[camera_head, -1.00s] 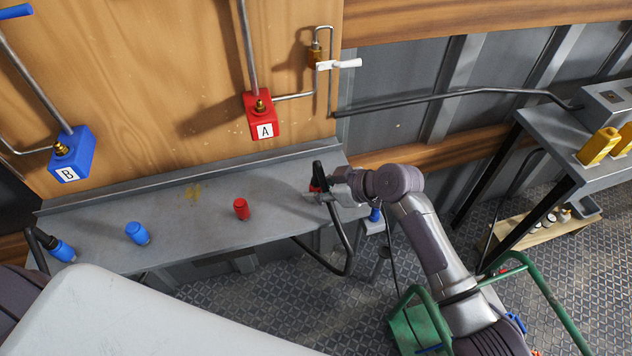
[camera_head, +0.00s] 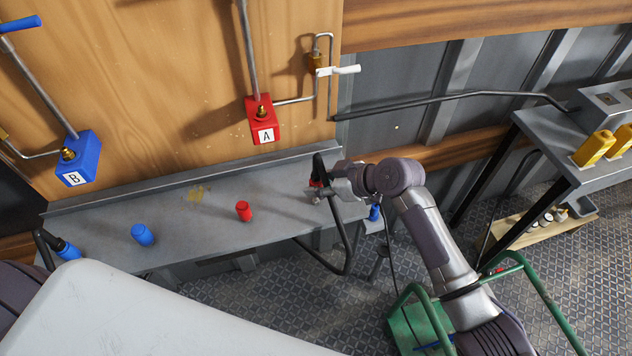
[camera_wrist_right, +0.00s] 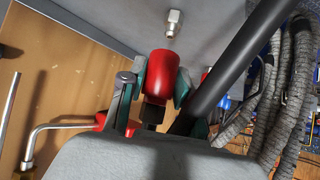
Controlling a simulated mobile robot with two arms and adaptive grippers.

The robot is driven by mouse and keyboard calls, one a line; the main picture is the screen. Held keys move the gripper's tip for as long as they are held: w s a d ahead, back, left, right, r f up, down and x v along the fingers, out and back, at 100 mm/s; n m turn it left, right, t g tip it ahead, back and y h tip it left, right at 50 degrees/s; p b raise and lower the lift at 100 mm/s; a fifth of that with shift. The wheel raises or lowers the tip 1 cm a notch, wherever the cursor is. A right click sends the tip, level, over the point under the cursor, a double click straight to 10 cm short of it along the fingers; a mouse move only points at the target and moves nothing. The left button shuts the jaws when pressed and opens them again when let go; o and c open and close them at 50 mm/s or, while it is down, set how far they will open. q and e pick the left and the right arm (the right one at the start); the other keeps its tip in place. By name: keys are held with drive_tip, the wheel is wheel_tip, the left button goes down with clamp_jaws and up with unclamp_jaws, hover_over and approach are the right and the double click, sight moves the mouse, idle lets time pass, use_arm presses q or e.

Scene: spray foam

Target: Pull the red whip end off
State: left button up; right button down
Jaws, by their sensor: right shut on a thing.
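The red whip end (camera_wrist_right: 160,75) is a red sleeve on a black hose, seen between the green-padded fingers of my right gripper (camera_wrist_right: 157,82) in the wrist view. A bare metal fitting (camera_wrist_right: 173,22) stands on the grey shelf just beyond its open end, with a gap between them. In the head view, my right gripper (camera_head: 328,189) is at the shelf's right end, shut on the red whip end (camera_head: 317,181), which is mostly hidden by the fingers and hose. My left gripper is out of view.
The grey shelf (camera_head: 200,215) carries a red cap (camera_head: 243,211) and a blue cap (camera_head: 142,234). A blue whip end (camera_head: 67,251) is at its left. The red box A (camera_head: 263,112) and blue box B (camera_head: 80,158) hang above. A green frame (camera_head: 410,325) stands at lower right.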

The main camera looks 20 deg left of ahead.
sight(319, 179)
drive_tip(key=shift+r+p, duration=1.2)
drive_tip(key=shift+r, duration=0.6)
